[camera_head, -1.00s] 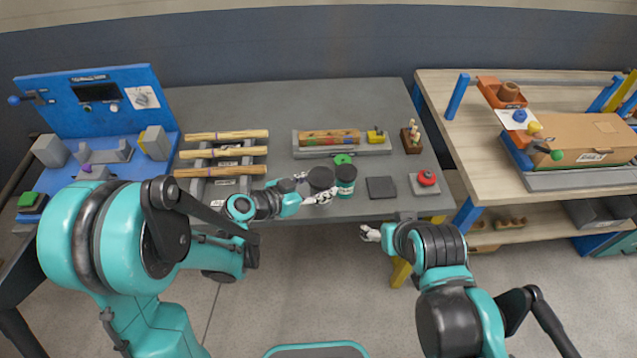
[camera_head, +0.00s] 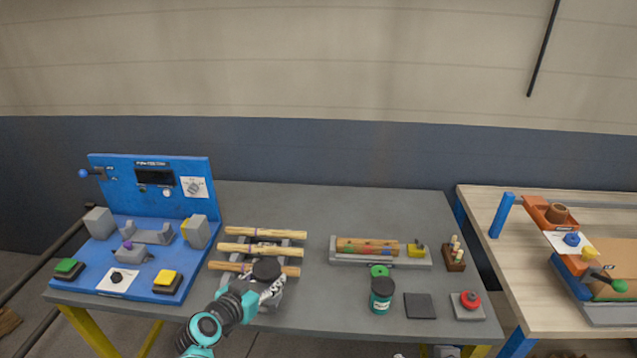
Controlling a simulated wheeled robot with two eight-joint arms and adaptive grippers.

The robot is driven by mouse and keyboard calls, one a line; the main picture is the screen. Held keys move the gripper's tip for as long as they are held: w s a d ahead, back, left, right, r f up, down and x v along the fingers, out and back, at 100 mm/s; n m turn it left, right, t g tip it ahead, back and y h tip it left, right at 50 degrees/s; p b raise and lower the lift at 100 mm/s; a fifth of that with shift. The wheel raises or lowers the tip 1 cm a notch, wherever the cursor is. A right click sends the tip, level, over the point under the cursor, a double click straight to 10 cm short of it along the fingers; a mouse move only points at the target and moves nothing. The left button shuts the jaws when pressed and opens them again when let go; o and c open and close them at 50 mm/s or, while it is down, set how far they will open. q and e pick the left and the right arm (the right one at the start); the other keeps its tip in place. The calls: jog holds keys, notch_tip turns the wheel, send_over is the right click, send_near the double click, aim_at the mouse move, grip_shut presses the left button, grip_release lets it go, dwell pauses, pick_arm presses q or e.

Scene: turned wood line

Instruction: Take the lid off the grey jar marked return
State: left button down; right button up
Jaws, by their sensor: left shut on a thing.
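My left gripper (camera_head: 272,288) is shut on a dark round lid-like piece (camera_head: 267,271), held in front of and partly over the near end of the wooden-stick rack. Whether anything more hangs below this piece is hidden by the fingers. A small jar (camera_head: 381,298) with a teal band and a dark round top stands on the grey table, to the right of the gripper and apart from it. Its marking is too small to read, and I cannot tell whether its top is a lid or an opening. Only a sliver of my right gripper (camera_head: 398,355) shows at the bottom edge.
The rack of turned sticks (camera_head: 262,249) and a blue machine panel (camera_head: 150,185) are at left. A grey tray (camera_head: 420,261) lies behind.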

jog(key=shift+o, duration=0.2)
jog(key=w+a+r+m+g, duration=0.3)
jog(key=w+a+m, duration=0.2)
jog(key=w+a, duration=0.3)
jog(key=w+a+r+m+g, duration=0.3)
jog(key=w+a+m, duration=0.25)
jog(key=w, duration=0.35)
jog(key=w+a+f+m+g, duration=0.1)
jog(key=w+a+f+m, duration=0.25)
jog(key=a, duration=0.25)
pick_arm(q)
jog(key=w+d+f+m+g+h, duration=0.1)
jog(key=d+f+m+g+h, duration=0.3)
jog(key=d, duration=0.4)
jog(key=w+d+f+m+g+h, duration=0.1)
jog(key=d+f+m+g+h, duration=0.4)
jog(key=d+m+g, duration=0.2)
jog(key=shift+w+d+m, duration=0.2)
jog(key=shift+d+m, duration=0.4)
jog(key=shift+m, duration=0.6)
pick_arm(e)
notch_tip(320, 180, down, 7)
jog(key=shift+w, duration=0.3)
pick_arm(q)
jog(key=shift+f, duration=0.1)
pick_arm(e)
jog(key=shift+r, duration=0.1)
